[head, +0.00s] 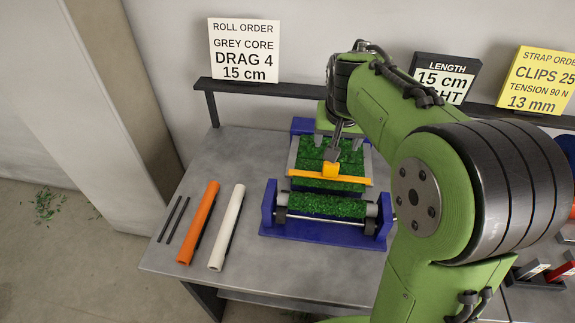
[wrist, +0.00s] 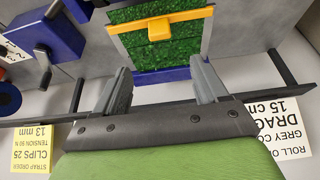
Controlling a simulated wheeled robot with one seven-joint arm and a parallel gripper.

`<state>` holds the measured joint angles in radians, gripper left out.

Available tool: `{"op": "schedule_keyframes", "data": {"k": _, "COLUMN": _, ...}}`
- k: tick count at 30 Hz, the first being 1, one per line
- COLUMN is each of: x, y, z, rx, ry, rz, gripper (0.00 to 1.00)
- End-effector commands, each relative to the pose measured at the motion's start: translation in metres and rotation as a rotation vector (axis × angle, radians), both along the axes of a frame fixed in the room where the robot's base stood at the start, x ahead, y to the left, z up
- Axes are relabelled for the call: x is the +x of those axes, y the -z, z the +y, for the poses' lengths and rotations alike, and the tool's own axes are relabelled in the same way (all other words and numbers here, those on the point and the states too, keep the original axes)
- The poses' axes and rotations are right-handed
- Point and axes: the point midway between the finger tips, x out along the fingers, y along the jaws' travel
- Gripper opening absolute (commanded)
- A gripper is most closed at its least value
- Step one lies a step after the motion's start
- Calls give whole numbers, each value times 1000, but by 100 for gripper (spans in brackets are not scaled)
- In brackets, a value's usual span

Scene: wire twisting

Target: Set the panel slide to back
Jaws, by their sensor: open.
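An orange slide bar (head: 352,181) with a raised yellow-orange block (head: 330,170) crosses a green turf panel on a blue machine (head: 328,237). I take this bar to be the panel slide; no position labels are readable. The bar (wrist: 190,20) and block (wrist: 158,30) also show in the wrist view, beyond the fingertips. My gripper (head: 337,143) is above the panel, behind the block in the head view. Its two grey fingers are spread apart and empty in the wrist view (wrist: 160,68). They do not touch the block there.
A turf-covered roller (head: 325,206) lies in front of the bar. An orange tube (head: 198,222), a white tube (head: 227,228) and two dark rods (head: 173,219) lie on the grey table (head: 165,258). A dark shelf (head: 285,89) with signs stands behind.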

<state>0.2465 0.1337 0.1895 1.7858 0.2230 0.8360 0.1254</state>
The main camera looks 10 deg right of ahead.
Motion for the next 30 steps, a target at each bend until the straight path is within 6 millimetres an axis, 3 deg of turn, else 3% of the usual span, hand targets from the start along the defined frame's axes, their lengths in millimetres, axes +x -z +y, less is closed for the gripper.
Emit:
{"op": "schedule_keyframes", "data": {"k": 5, "x": 9, "y": 14, "z": -6, "rx": 3, "ry": 16, "rz": 1, "gripper": 72}}
{"op": "schedule_keyframes", "data": {"k": 21, "x": 51, "y": 132, "z": -24, "rx": 4, "ry": 13, "rz": 4, "gripper": 72}}
{"op": "schedule_keyframes", "data": {"k": 25, "x": 57, "y": 147, "z": -26, "rx": 4, "ry": 12, "rz": 3, "gripper": 72}}
{"op": "schedule_keyframes", "data": {"k": 30, "x": 60, "y": 150, "z": -27, "rx": 2, "ry": 12, "rz": -1, "gripper": 72}}
